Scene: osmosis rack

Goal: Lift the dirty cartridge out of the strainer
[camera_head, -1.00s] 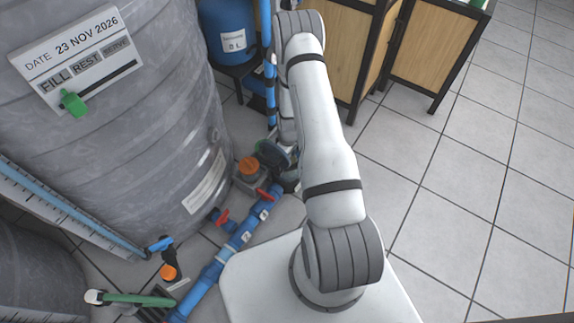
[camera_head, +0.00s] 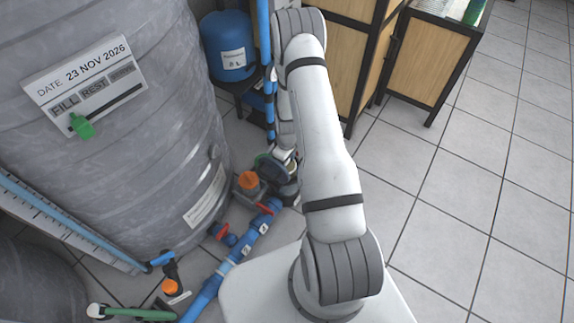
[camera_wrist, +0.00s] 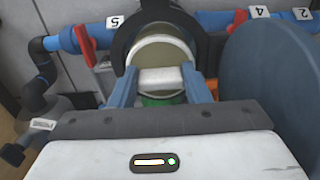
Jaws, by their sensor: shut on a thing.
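In the wrist view my gripper (camera_wrist: 159,72) has its two blue-grey fingers on either side of a white grip block. The block sits in front of a round, dull cream-coloured body, which I take as the dirty cartridge (camera_wrist: 163,50). The gripper is shut on this block. The black ring of the strainer (camera_wrist: 193,24) curves around the far side of the cartridge. I cannot tell how far the cartridge is inside it. Something green shows below the block. In the head view my arm hides most of the gripper and the cartridge.
Blue pipe (camera_head: 240,247) with red valve handles runs along the floor beside the large grey tank (camera_head: 120,150). An orange-topped fitting (camera_head: 248,181) stands close to the gripper's area. A blue pressure vessel (camera_head: 228,45) and a wooden cabinet (camera_head: 430,58) stand behind. Tiled floor at right is clear.

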